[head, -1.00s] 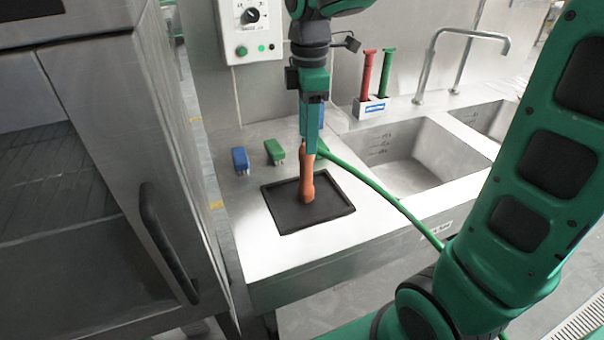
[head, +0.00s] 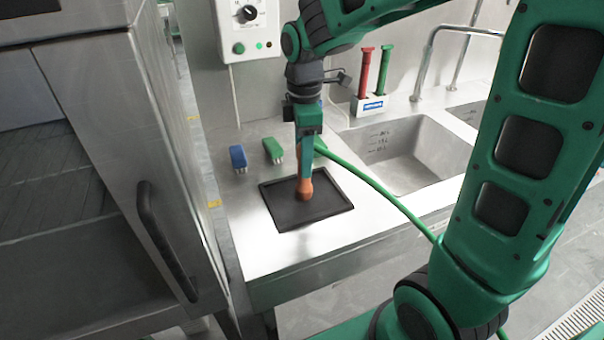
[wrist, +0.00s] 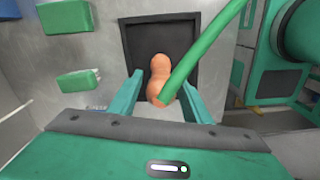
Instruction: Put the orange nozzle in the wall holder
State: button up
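The orange nozzle (head: 304,189) is on the black square tray (head: 331,208) on the steel counter. A green hose (head: 385,195) runs from it to the right. In the wrist view the nozzle (wrist: 159,72) lies between the two fingers of my gripper (wrist: 160,82), with a gap visible on each side. My gripper (head: 306,176) is open, pointing down around the nozzle's upper part, and hides some of it in the head view. I cannot pick out a wall holder for certain.
A rack (head: 372,106) with red and green handles stands by the wall. A sink (head: 410,155) is to the right, a steel oven (head: 95,180) to the left.

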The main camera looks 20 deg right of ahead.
grip_shut()
